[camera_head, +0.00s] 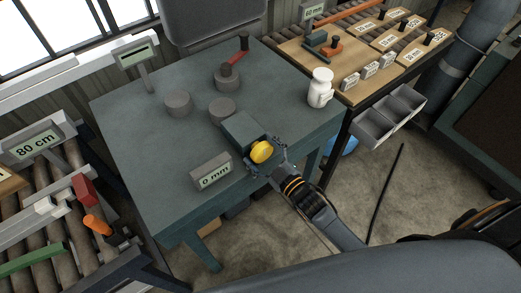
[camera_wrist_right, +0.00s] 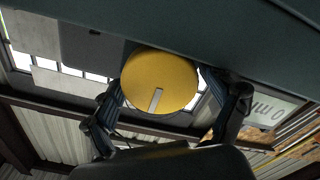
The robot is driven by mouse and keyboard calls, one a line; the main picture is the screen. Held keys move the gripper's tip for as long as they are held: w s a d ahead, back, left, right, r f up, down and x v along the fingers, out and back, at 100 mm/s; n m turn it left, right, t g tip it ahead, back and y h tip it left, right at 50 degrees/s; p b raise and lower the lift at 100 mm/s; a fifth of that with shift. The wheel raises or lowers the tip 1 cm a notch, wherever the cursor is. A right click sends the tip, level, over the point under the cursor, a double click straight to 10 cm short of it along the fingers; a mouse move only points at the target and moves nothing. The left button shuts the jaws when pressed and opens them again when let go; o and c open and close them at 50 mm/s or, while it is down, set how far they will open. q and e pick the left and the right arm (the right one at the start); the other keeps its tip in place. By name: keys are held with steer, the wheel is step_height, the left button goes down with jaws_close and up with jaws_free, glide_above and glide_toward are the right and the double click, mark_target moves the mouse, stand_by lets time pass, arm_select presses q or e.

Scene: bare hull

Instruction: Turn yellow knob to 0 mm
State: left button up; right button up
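The yellow knob (camera_head: 261,152) sits on the side of a dark green box (camera_head: 243,130) at the table's front edge. It fills the middle of the wrist view (camera_wrist_right: 160,75), with a pale pointer line on its face slanting towards the picture's bottom. My right gripper (camera_head: 266,160) has its fingers on both sides of the knob, and they appear to touch its rim (camera_wrist_right: 163,88). A grey display block (camera_head: 212,171) beside the box reads "0 mm"; it shows at the right of the wrist view (camera_wrist_right: 262,112). My left gripper is not in view.
The green table (camera_head: 150,165) also carries grey round blocks (camera_head: 178,103), a red-handled crank (camera_head: 229,75) and a white bottle (camera_head: 320,88). Roller conveyors stand left and at the back right. Grey bins (camera_head: 388,120) hang right of the table.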

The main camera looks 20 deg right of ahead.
steer(key=shift+s+f, duration=0.2)
steer(key=shift+f, duration=0.05)
steer(key=shift+s+d, duration=0.1)
steer(key=shift+s, duration=0.15)
steer(key=v, duration=0.7)
steer(key=shift+r, duration=0.2)
steer(key=s+d+f+m+g+h+b, duration=0.1)
steer(key=s+d+f+m+g+h, duration=0.2)
steer(key=f, duration=0.7)
steer(key=s+f+m+g+b, duration=0.15)
steer(key=s+f, duration=0.35)
steer(key=f, duration=0.6)
steer(key=s+d+f+m+g+h, duration=0.15)
steer(key=s+f+g, duration=0.25)
steer(key=f, duration=0.6)
steer(key=s+f+m+g, duration=0.1)
steer(key=s+f+g, duration=0.1)
steer(key=s+f, duration=0.3)
steer(key=s+d+f+g+h+b, duration=0.1)
steer(key=s+f+g, duration=0.2)
steer(key=s, duration=0.8)
steer(key=s+f+m+g, duration=0.1)
steer(key=s+f+g, duration=0.1)
steer(key=s+f, duration=0.4)
steer(key=shift+s+d+f+m+h, duration=0.3)
steer(key=shift+s+d+f+h, duration=0.1)
steer(key=shift+s, duration=0.5)
